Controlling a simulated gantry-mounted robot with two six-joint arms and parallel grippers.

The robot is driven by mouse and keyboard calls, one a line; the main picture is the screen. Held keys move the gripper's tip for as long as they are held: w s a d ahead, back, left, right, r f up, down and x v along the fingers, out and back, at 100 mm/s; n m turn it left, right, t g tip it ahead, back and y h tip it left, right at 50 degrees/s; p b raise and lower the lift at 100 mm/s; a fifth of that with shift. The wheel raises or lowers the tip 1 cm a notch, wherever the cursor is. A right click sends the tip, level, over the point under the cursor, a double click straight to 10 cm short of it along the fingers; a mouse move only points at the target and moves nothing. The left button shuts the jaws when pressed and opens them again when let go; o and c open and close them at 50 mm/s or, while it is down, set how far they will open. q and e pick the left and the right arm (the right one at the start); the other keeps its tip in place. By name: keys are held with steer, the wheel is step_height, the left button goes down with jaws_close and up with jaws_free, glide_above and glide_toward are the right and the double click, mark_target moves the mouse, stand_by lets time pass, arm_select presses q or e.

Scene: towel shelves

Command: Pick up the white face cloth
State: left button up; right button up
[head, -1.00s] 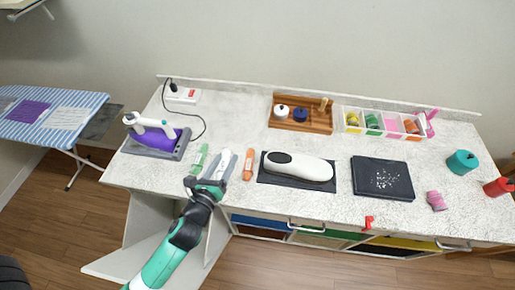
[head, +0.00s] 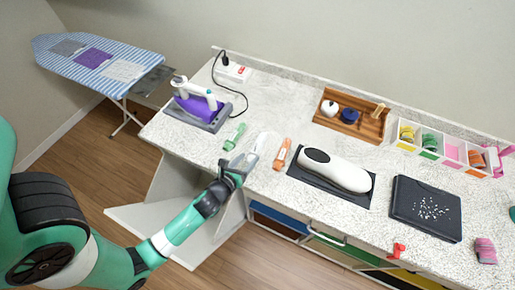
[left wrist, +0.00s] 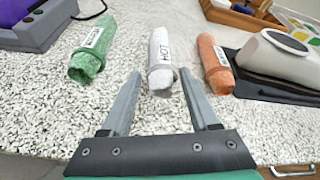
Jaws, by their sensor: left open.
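A white rolled cloth (head: 262,141) lies on the speckled counter between a green roll (head: 234,136) and an orange roll (head: 282,153). In the left wrist view the white roll (left wrist: 161,50) has a band lettered "HOT", and its near end faces me. My left gripper (head: 243,160) is open at the counter's front edge. In the left wrist view its fingertips (left wrist: 160,75) point at the white roll, one to each side of its near end. Nothing is gripped. A flat white cloth (head: 123,71) also lies on the striped ironing board. My right gripper is not in view.
A purple iron (head: 198,104) on its grey stand is left of the rolls. A white device on a black mat (head: 323,184) is on the right, with a wooden tray (head: 372,127) behind it. An open cabinet door (head: 135,222) sticks out below the counter's front.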

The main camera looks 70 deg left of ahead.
mark_target(254, 153)
arm_select(q)
steer(key=b+x, duration=0.1)
steer(key=x, duration=0.4)
steer(key=shift+w, duration=0.1)
steer(key=shift+c, duration=0.3)
jaws_close()
